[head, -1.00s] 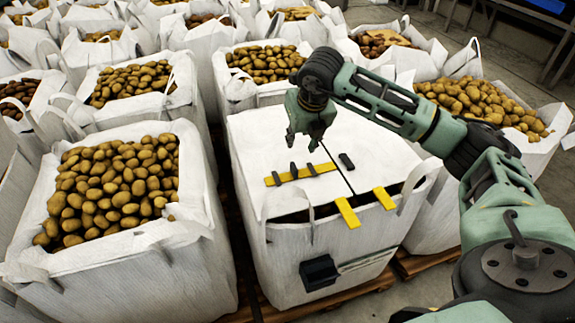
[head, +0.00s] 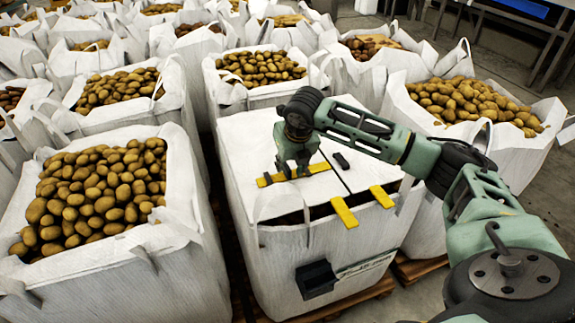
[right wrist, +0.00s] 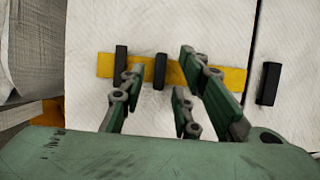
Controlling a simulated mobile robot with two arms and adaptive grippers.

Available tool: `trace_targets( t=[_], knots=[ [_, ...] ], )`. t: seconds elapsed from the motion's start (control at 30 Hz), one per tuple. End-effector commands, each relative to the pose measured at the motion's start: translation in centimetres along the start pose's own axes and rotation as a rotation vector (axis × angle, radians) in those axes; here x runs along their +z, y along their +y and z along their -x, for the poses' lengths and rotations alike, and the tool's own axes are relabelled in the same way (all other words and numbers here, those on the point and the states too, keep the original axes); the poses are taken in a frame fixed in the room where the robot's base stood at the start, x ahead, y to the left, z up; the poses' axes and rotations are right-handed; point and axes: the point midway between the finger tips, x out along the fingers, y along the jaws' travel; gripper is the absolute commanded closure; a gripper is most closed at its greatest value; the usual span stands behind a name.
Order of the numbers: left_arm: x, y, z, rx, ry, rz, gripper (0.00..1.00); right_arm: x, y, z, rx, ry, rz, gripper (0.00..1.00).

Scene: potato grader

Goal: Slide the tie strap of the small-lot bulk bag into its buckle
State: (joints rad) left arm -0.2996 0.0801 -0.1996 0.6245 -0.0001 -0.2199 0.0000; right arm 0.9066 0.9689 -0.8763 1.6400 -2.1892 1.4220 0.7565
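The small-lot bulk bag (head: 300,235) is a white bag with its top flaps shut, split by a dark seam. A yellow tie strap (head: 318,168) lies flat across the left flap; it also shows in the right wrist view (right wrist: 140,70), with dark bars across it. A separate small black piece, likely the buckle (head: 341,160), lies on the right flap beyond the seam; it also shows in the right wrist view (right wrist: 268,83). My right gripper (head: 292,173) is open above the strap, fingers spread around a dark bar (right wrist: 160,71). Contact is unclear. My left gripper is out of view.
Two more yellow straps (head: 344,212) (head: 383,197) hang over the bag's front edge. A black box (head: 316,279) is on its front. Open bags of potatoes (head: 100,190) (head: 470,100) crowd the left, back and right.

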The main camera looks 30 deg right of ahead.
Motion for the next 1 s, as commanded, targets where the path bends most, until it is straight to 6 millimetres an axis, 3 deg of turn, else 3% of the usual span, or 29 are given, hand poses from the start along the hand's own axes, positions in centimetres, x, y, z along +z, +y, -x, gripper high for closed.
trace_targets(
  t=[0.2,0.47,0.8,1.0],
  knots=[
    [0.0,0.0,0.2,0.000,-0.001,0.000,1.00,0.0,0.0,-1.8,0.001,-0.001,0.001,0.70],
    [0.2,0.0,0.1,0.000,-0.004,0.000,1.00,0.0,0.0,-1.9,0.001,-0.001,0.001,0.70],
    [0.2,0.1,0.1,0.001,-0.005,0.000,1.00,0.0,0.0,-1.9,0.000,-0.001,0.001,1.00],
    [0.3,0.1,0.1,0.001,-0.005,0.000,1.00,0.0,0.0,-1.9,0.000,-0.001,0.000,1.00]
  ],
)
